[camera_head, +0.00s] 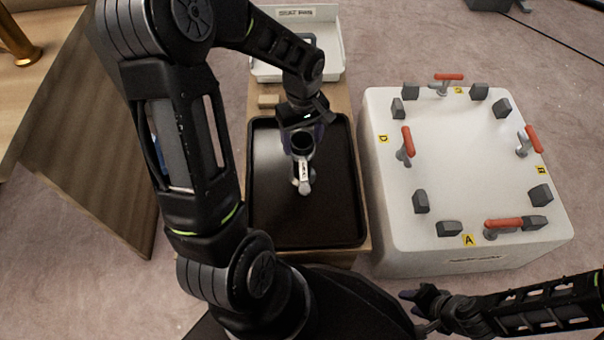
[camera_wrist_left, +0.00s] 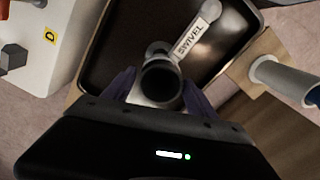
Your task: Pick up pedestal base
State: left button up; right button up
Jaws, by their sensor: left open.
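A grey metal part stands in the black tray (camera_head: 270,215); I take it to be the pedestal base (camera_head: 305,187). In the left wrist view the purple fingers of this gripper (camera_wrist_left: 158,92) are open, one on each side of the round part; contact cannot be told. My right gripper (camera_head: 413,303) is at the lower right, away from the tray; its jaw state is unclear.
A white block (camera_head: 460,160) with red-handled clamps, grey stops and letter labels stands right of the tray. A wooden table (camera_head: 75,130) with a gold-coloured part (camera_head: 17,45) is at the left.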

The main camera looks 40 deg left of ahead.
pick_arm(q)
notch_tip(320, 180, down, 5)
jog(key=shift+f+b, duration=0.1)
jog(key=shift+b, duration=1.05)
grip_shut()
jog(key=shift+r, duration=0.2)
